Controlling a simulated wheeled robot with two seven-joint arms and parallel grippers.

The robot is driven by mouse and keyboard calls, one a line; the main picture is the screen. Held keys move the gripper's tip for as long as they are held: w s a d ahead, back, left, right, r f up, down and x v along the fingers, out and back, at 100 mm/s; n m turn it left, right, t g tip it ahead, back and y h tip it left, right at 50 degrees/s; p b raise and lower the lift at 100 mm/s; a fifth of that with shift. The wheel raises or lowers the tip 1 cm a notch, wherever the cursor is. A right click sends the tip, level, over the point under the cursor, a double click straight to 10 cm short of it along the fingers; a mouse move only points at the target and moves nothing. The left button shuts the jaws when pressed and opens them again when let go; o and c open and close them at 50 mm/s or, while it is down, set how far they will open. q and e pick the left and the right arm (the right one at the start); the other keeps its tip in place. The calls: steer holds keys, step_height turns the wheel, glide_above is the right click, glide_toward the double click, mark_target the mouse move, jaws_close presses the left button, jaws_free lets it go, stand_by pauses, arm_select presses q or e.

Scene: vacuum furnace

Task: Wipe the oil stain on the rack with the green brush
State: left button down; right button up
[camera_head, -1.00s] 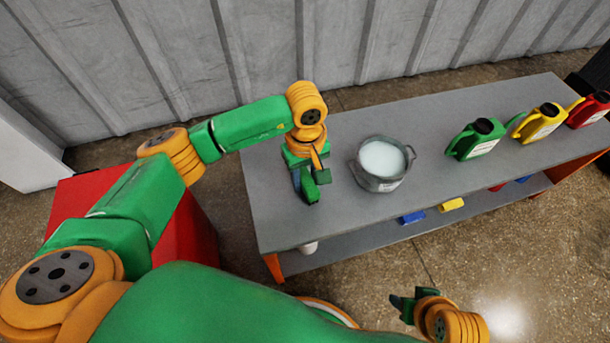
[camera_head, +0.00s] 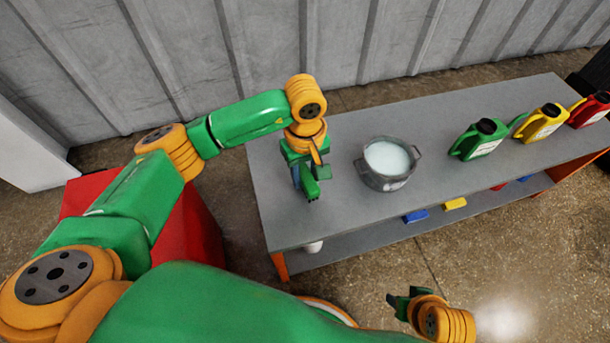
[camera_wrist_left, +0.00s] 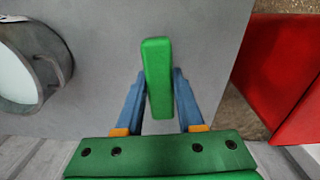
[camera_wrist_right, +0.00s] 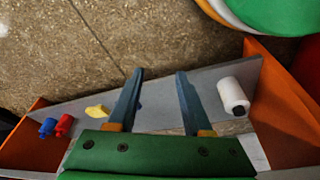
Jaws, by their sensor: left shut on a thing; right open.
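The green brush (camera_wrist_left: 157,80) shows as a plain green block in the left wrist view. My left gripper (camera_head: 309,184) is shut on it, with a blue finger on each side. In the head view the brush (camera_head: 311,190) is low over the left end of the grey rack (camera_head: 345,215); I cannot tell whether it touches the surface. No oil stain shows on the visible rack top; the arm and brush hide part of it. My right gripper (camera_wrist_right: 159,75) is open and empty, in front of the rack.
A metal pot (camera_head: 388,178) of whitish liquid stands right of the left gripper. Green (camera_head: 478,140), yellow (camera_head: 541,123) and red (camera_head: 590,108) jugs stand farther right. The lower shelf holds a white bottle (camera_wrist_right: 233,95) and small coloured items. A red box (camera_head: 190,235) is at left.

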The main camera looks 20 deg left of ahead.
arm_select(q)
steer(key=shift+r+p, duration=0.5)
steer(key=shift+r, duration=0.25)
steer(key=shift+d+r+p, duration=0.1)
steer(key=shift+r+p, duration=0.55)
steer(key=shift+r, duration=0.3)
steer(key=shift+r+p, duration=0.5)
steer(key=shift+r, duration=0.15)
steer(key=shift+r+p, duration=0.5)
steer(key=shift+r, duration=0.2)
arm_select(e)
steer(key=s+f, duration=0.4)
steer(key=f, duration=0.5)
steer(key=shift+d+g, duration=0.15)
steer(key=shift+g, duration=0.25)
